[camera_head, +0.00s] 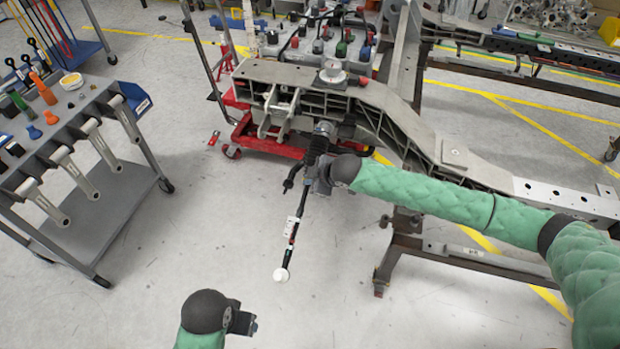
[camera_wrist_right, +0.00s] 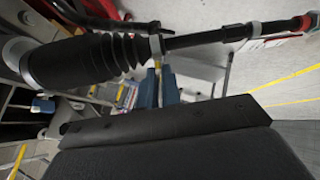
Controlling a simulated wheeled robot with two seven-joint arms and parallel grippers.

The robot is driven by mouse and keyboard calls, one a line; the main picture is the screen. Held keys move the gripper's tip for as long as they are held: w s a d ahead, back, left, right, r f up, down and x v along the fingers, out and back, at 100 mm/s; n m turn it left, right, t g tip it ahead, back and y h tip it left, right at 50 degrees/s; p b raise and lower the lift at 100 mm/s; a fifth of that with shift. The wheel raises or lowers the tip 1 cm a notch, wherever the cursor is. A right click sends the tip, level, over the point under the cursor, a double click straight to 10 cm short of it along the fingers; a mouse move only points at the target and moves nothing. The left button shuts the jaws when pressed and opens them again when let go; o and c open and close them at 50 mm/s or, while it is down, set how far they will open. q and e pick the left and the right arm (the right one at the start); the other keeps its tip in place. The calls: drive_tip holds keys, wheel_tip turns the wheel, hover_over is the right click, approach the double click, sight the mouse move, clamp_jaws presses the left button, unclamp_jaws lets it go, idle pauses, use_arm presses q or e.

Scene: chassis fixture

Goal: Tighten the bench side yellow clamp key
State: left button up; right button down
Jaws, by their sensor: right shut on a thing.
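A black rod with a ribbed rubber boot (camera_head: 318,150) hangs from the chassis arm, its thin shaft (camera_head: 298,215) slanting down to a pale round end. The boot (camera_wrist_right: 85,60) also shows in the right wrist view, with a pale clamp ring (camera_wrist_right: 155,46) at its narrow end. A small yellow piece (camera_wrist_right: 158,62), likely the clamp key, shows just under the ring. The blue fingertips of my right gripper (camera_wrist_right: 160,85) are shut around it; the key is mostly hidden. In the head view my right gripper (camera_head: 318,182) is beside the boot. My left gripper (camera_head: 241,320) is low, away from the rod.
The grey chassis frame (camera_head: 440,150) lies on a metal stand at the right. A tool cart (camera_head: 115,190) with several tools and metal arms stands at the left. A red wheeled base (camera_head: 270,143) sits behind the rod.

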drive_tip(key=c, duration=1.6)
unclamp_jaws()
use_arm(q)
drive_tip(key=shift+w+d+f+b, duration=0.25)
drive_tip(key=shift+d+f+b, duration=0.1)
drive_tip(key=shift+d+f, duration=0.2)
drive_tip(key=shift+w+d+f+b, duration=0.2)
drive_tip(key=shift+d+f+b, duration=0.2)
drive_tip(key=shift+f, duration=0.25)
use_arm(e)
drive_tip(key=v, duration=0.8)
use_arm(q)
drive_tip(key=shift+r, duration=0.1)
